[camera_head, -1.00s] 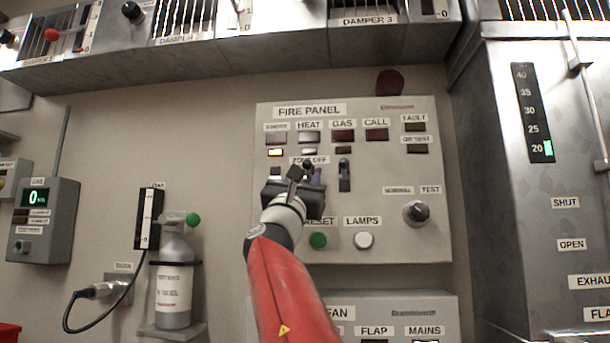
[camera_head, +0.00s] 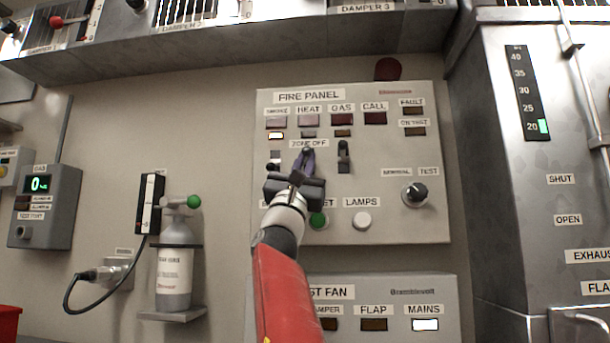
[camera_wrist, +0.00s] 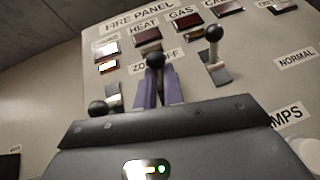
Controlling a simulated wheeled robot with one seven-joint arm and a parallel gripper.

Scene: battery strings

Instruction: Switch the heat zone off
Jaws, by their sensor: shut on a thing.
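The fire panel (camera_head: 380,223) is on the wall ahead, with a ZONE OFF row of ball-ended levers. The heat lever (camera_head: 307,151) is the middle one; its dark ball also shows in the wrist view (camera_wrist: 155,61), pointing up. My gripper (camera_head: 308,163) is shut on this lever, its purple fingers either side of the stem below the ball; they also show in the wrist view (camera_wrist: 160,88). The gas lever (camera_head: 343,146) is up. The smoke lever (camera_head: 271,167) is down. The small heat lamp (camera_head: 308,134) looks dark; the small smoke lamp (camera_head: 276,135) is lit amber.
Below the levers are a green button (camera_head: 318,221) and a white lamps button (camera_head: 362,220). A rotary knob (camera_head: 415,194) is at right. A fan panel (camera_head: 385,290) is below. A gas bottle (camera_head: 174,275) stands left. A metal ledge (camera_head: 290,44) runs overhead.

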